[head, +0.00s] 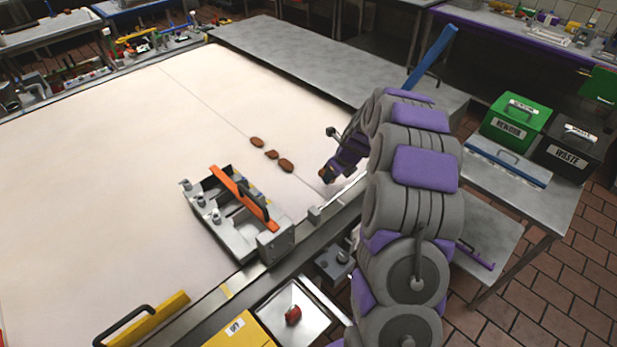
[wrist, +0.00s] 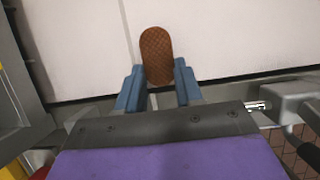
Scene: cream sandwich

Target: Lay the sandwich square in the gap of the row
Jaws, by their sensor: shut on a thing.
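My gripper (head: 326,174) is low near the right edge of the cream work surface. In the wrist view, the blue fingers of my gripper (wrist: 158,80) are closed on the sides of a brown, rounded, waffle-textured sandwich piece (wrist: 157,50). The piece juts out beyond the fingertips, over the cream surface. Three brown pieces in a row lie to the left of my gripper: a far one (head: 257,142), a middle one (head: 271,154) and a near one (head: 286,165). I cannot make out a clear gap in the row from here.
A grey fixture (head: 235,235) with an orange bar (head: 243,198) stands left of the near end of the row. A steel rail (head: 290,255) edges the surface. A tray (head: 292,312) with a red item sits in front. The surface left of the row is clear.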

